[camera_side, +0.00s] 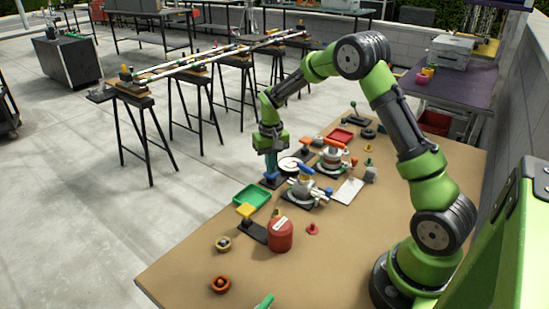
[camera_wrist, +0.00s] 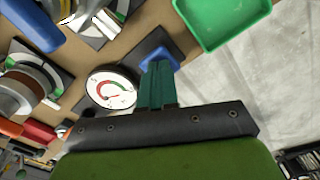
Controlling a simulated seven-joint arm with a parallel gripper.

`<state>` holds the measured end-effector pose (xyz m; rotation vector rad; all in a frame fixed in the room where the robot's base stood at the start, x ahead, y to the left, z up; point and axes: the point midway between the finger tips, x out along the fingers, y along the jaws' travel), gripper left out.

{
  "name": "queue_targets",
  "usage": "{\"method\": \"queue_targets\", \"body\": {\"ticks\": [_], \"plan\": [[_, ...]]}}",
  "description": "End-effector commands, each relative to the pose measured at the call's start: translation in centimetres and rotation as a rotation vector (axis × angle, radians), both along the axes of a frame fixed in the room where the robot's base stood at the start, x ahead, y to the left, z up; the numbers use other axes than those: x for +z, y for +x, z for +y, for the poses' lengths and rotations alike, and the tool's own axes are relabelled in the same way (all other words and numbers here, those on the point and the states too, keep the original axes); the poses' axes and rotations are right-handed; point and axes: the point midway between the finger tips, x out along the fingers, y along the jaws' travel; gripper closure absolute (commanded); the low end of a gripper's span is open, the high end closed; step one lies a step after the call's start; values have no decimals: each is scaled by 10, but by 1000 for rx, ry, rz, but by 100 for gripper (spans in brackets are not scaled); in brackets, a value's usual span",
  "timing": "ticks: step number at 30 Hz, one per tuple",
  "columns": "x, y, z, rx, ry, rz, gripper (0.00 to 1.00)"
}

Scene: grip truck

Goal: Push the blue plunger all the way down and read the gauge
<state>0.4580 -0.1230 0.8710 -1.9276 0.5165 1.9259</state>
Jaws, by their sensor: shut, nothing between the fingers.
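The blue plunger (camera_wrist: 174,52) shows at the tips of my gripper (camera_wrist: 158,66) in the wrist view, on a dark base plate (camera_wrist: 152,42). In the side view the plunger (camera_side: 271,176) is a small blue patch directly under my gripper (camera_side: 270,168). My gripper points down, its teal fingers together with nothing between them. The fingers hide part of the plunger; I cannot tell whether they touch it or how far down it is. The round white gauge (camera_wrist: 103,93) with red and green arcs lies beside the fingers; it also shows in the side view (camera_side: 288,164).
A green tray (camera_side: 240,199) lies near the plunger, at the table's (camera_side: 190,272) left edge. A valve with a blue handle (camera_side: 306,189), a red canister (camera_side: 280,236) and a yellow-topped block (camera_side: 246,212) stand nearby.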

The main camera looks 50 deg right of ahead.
Motion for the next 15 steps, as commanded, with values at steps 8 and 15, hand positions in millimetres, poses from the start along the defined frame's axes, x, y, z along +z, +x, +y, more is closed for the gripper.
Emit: {"method": "queue_targets", "body": {"ticks": [8,15], "plan": [[11,-1,0,1,-1,3,100],[28,0,0,1,0,1,100]]}}
